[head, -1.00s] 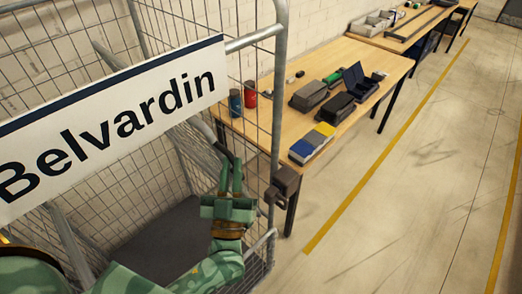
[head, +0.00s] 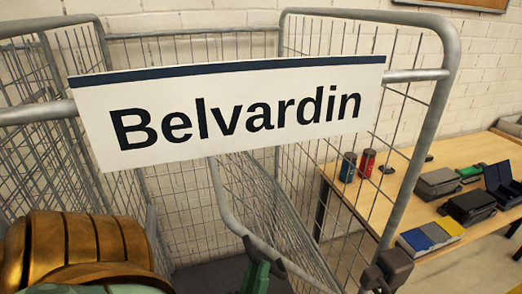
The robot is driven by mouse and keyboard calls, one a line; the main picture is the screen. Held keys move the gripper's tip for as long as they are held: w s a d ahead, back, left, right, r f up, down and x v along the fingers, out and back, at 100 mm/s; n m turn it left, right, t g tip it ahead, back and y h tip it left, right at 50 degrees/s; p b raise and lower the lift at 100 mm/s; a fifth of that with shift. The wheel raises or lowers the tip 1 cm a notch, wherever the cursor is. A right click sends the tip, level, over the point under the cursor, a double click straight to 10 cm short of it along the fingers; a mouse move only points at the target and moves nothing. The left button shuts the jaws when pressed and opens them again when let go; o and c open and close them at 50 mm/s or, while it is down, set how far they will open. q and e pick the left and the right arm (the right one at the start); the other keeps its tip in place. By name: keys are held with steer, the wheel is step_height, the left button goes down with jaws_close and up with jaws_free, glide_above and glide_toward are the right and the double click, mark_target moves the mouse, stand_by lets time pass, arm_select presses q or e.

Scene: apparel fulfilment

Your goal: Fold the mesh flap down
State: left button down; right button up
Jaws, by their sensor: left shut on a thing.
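The mesh flap (head: 262,212) is a wire panel with a grey tube rim. It slants inside the roll cage, behind the white "Belvardin" sign (head: 232,108). My left gripper (head: 257,272) shows only in part at the bottom edge of the head view. The rest of this gripper is cut off by the frame. My right gripper is out of view.
The cage's side frame (head: 428,125) rises at the right, with a dark latch (head: 386,270) low on it. A wooden table (head: 345,182) with cases, a blue can (head: 348,167) and a red can (head: 367,163) stands beyond. A brick wall is behind.

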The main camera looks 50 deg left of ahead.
arm_select(q)
steer(key=c, duration=1.5)
jaws_free()
steer(key=shift+o, duration=0.2)
steer(key=shift+o, duration=1.1)
steer(key=b+v, duration=0.5)
steer(key=v, duration=0.6)
steer(key=shift+w+a+f, duration=0.2)
steer(key=shift+a+f, duration=0.15)
steer(key=shift+f, duration=0.1)
steer(key=s+d+f+b, duration=0.1)
steer(key=s+d+f, duration=0.1)
steer(key=shift+s+d+f+b, duration=0.3)
steer(key=shift+s+d+f, duration=0.05)
steer(key=shift+d+f, duration=0.05)
steer(key=shift+c, duration=1.1)
steer(key=shift+s+a+f, duration=0.15)
steer(key=shift+s+f, duration=0.1)
steer(key=shift+s, duration=0.05)
steer(key=shift+a, duration=0.1)
